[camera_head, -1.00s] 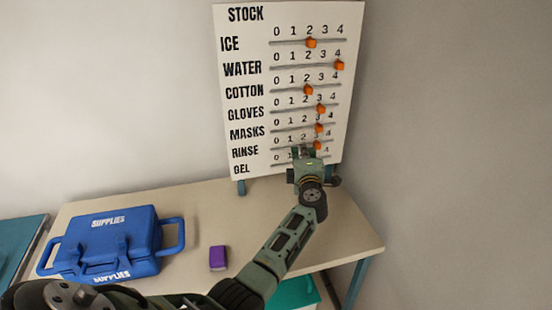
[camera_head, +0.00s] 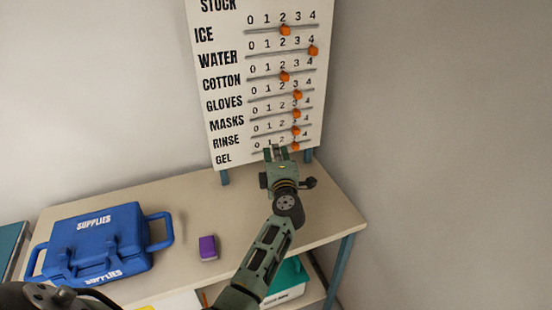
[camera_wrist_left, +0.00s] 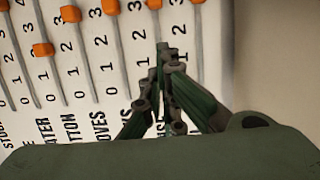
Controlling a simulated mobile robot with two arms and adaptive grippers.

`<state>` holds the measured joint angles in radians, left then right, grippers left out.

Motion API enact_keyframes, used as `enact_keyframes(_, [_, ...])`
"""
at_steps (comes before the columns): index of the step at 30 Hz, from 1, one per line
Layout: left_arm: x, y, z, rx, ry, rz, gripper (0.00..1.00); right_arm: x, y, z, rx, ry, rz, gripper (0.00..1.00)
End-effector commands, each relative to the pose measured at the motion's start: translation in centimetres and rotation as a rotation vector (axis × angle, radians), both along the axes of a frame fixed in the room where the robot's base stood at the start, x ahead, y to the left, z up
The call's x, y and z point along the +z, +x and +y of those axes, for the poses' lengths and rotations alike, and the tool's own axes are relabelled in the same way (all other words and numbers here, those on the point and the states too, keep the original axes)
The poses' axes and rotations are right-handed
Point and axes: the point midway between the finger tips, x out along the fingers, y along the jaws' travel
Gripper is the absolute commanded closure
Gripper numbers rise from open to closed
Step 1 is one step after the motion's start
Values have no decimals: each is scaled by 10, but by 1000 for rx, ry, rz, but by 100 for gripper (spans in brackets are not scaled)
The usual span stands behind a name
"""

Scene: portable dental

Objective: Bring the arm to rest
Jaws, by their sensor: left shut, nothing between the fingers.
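My left gripper (camera_head: 275,154) is shut and empty. It is in front of the lower edge of the stock board (camera_head: 222,120), near the gel row at the bottom. In the left wrist view the closed fingers (camera_wrist_left: 163,55) point toward the board's sliders. The board carries orange slider knobs on horizontal tracks, such as the ice knob (camera_head: 285,30) and the water knob (camera_head: 313,50). The gel knob (camera_head: 295,146) shows just right of the fingertips; whether they touch it I cannot tell. My right gripper is not in view.
A blue supplies case (camera_head: 95,245) stands on the left of the beige table (camera_head: 325,215). A small purple box (camera_head: 208,248) lies beside it. A teal box (camera_head: 287,283) sits on a shelf below. The table's right side is clear, and bare wall lies beyond.

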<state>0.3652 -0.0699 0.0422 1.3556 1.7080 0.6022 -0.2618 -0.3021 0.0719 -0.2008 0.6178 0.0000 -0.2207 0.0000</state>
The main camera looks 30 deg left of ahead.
Motion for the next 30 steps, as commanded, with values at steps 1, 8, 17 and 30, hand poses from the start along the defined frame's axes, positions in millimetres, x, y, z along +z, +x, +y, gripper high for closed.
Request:
enact_keyframes(1, [-1,-9,-6,1,-4,0,100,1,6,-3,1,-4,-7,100])
enact_keyframes(8, [0,-29,-19,2,0,0,100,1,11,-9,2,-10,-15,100])
enact_keyframes(17, [9,-34,-27,-40,52,-18,100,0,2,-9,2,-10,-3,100])
enact_keyframes(30, [2,-137,-216,-901,873,119,100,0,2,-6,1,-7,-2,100])
